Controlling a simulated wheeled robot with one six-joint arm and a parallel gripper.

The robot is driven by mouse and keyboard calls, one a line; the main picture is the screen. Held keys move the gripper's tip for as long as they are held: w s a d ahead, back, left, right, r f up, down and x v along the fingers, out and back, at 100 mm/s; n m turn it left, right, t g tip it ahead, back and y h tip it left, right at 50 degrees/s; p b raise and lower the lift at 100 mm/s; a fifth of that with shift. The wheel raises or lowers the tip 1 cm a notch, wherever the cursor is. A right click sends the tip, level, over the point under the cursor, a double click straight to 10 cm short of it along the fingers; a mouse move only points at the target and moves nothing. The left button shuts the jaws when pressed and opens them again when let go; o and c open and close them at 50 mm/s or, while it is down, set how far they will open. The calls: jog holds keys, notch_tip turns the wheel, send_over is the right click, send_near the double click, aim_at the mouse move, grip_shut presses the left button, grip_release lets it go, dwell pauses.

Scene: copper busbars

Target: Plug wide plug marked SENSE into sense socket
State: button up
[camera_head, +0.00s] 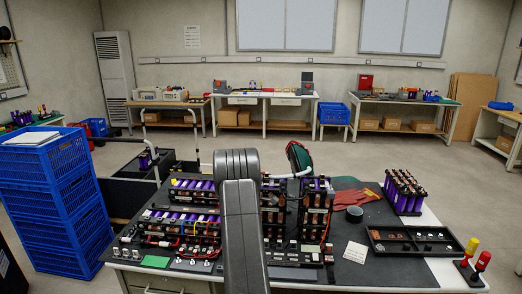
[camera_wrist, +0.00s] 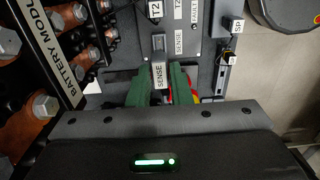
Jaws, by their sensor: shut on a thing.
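In the wrist view my gripper (camera_wrist: 158,87) has two green fingers shut on the wide plug (camera_wrist: 158,75), whose white label reads SENSE. The plug points up the picture toward a grey panel (camera_wrist: 182,18). A second SENSE label (camera_wrist: 179,42) on the panel marks the sense socket, just ahead and right of the plug. A narrow grey piece lies directly ahead of the plug. I cannot tell whether the plug touches or enters the socket. In the head view my arm hides the gripper, plug and socket.
Copper busbars with bolts (camera_wrist: 45,105) and a BATTERY MODULE strip (camera_wrist: 52,58) lie close on the left. A part labelled SP (camera_wrist: 237,27) stands on the right. The bench also holds a parts tray (camera_head: 385,247), red gloves (camera_head: 352,199) and a battery pack (camera_head: 403,193).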

jog(key=shift+f+b, duration=1.4)
jog(key=shift+f, duration=1.3)
jog(key=shift+f+b, duration=0.3)
jog(key=o, duration=0.9)
jog(key=shift+r, duration=0.1)
jog(key=shift+r, duration=0.1)
jog(key=shift+r+p, duration=1.4)
jog(key=shift+r, duration=1.5)
